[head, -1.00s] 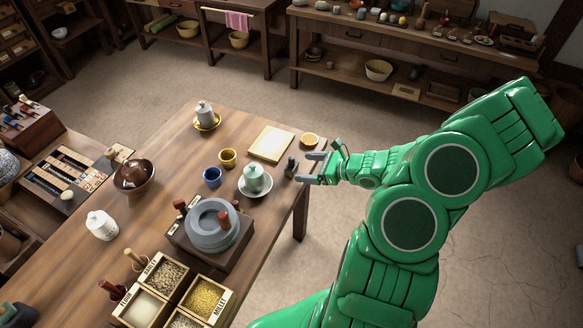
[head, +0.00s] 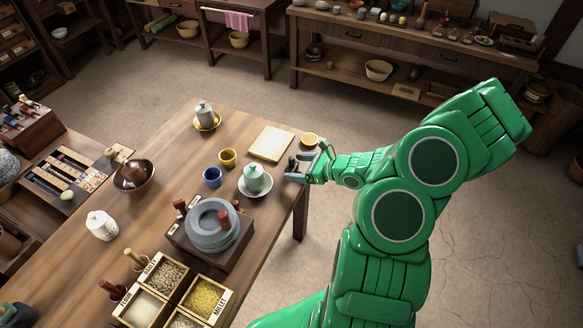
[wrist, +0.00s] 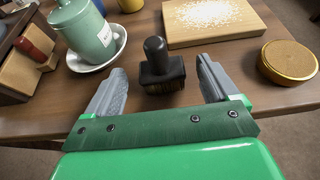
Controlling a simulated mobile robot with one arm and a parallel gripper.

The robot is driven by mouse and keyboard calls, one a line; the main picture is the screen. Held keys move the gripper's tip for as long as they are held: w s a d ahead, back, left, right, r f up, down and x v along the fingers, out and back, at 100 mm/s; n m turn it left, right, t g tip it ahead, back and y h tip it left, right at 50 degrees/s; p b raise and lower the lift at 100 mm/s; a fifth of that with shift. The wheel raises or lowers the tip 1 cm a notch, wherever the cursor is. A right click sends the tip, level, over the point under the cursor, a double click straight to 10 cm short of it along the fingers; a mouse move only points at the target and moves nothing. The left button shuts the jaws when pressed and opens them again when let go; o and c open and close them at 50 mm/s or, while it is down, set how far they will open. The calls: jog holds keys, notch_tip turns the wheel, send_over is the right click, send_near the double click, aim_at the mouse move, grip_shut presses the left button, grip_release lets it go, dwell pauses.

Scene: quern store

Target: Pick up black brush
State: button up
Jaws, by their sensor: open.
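The black brush (wrist: 161,70) stands upright near the table's edge, with a rounded knob handle on top and bristles below. In the wrist view it sits between the two grey fingers of my gripper (wrist: 158,85), with a gap on each side. My gripper is open and empty. In the head view my gripper (head: 299,168) reaches in from the right over the table edge. The brush (head: 292,164) is partly hidden by the fingers there.
A pale green lidded jar (wrist: 88,32) on a white saucer (wrist: 74,63) stands left of the brush. A wooden board (wrist: 212,39) with white powder lies behind, and a round yellow-brown dish (wrist: 288,60) is at right. A stone quern (head: 212,222) is further left.

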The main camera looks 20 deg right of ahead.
jog(key=shift+x, duration=1.45)
jog(key=c, duration=1.1)
jog(key=shift+o, duration=0.2)
jog(key=shift+d+r, duration=0.1)
jog(key=shift+r, duration=0.05)
